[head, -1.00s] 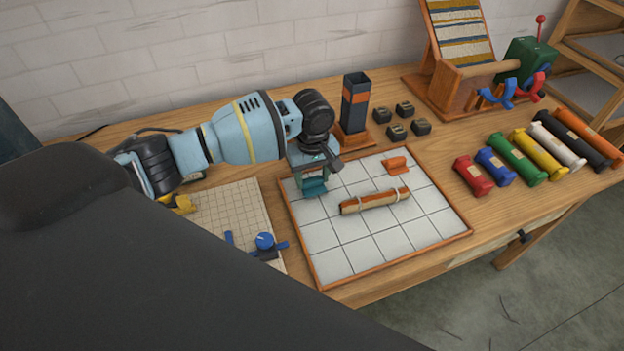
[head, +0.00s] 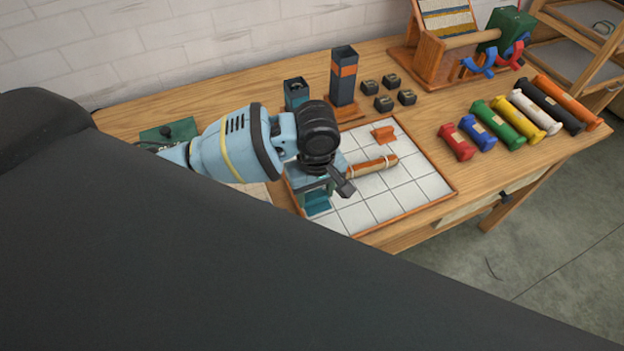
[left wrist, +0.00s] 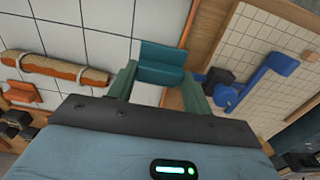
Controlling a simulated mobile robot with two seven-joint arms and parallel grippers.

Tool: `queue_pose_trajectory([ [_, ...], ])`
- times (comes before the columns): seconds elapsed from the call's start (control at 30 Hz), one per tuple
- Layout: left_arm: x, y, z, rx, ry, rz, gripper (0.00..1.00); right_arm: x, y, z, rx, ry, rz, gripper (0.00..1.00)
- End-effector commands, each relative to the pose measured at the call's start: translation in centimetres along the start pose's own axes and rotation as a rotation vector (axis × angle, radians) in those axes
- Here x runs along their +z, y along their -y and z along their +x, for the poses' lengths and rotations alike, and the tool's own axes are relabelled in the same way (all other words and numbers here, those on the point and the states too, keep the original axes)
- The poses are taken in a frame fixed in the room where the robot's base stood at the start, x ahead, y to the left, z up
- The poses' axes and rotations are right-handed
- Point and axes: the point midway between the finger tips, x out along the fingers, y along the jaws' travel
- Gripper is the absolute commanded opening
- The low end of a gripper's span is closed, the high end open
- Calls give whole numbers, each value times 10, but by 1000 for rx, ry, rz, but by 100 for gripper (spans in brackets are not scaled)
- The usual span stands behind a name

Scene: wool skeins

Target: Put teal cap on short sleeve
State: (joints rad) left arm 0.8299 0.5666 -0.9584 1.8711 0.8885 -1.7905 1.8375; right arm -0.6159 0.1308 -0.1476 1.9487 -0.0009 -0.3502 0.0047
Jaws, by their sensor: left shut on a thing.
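The teal cap (head: 317,203) is a small angled piece held between the fingers of my left gripper (head: 318,193), over the left part of the tiled tray. In the left wrist view the teal cap (left wrist: 161,62) shows between the two green fingers, which are shut on it. A short upright square tube (head: 296,94), dark teal and open at the top, stands behind my left wrist; it looks like the short sleeve. Its lower part is hidden by my arm. A taller navy tube (head: 343,85) with an orange band stands beside it. My right gripper is not in view.
The white tiled tray (head: 425,180) holds an orange cap (head: 384,133) and a tied orange-brown roll (head: 372,166), partly hidden by my gripper. Several small black blocks (head: 383,103) lie behind. Coloured skeins (head: 497,122) lie at right. A loom (head: 450,50) stands at the back.

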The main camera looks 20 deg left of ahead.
Motion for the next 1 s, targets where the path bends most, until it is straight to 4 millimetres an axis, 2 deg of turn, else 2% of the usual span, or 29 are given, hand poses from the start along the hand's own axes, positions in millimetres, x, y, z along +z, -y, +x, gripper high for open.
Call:
queue_pose_trajectory([
  [0.27, 0, 1, -6, 2, -1, 34, 29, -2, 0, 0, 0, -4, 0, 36],
  [0.37, -7, 4, -22, 8, -6, 141, 29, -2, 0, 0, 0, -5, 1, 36],
  [0.6, -23, 22, -78, 10, -10, 559, 29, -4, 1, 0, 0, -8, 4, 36],
  [0.7, -25, 31, -95, 4, -6, 700, 29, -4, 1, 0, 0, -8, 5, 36],
  [0.83, -27, 38, -107, 1, -3, 811, 29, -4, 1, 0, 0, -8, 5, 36],
  [1.0, -26, 40, -110, 0, 2, 848, 29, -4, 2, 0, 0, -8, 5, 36],
])
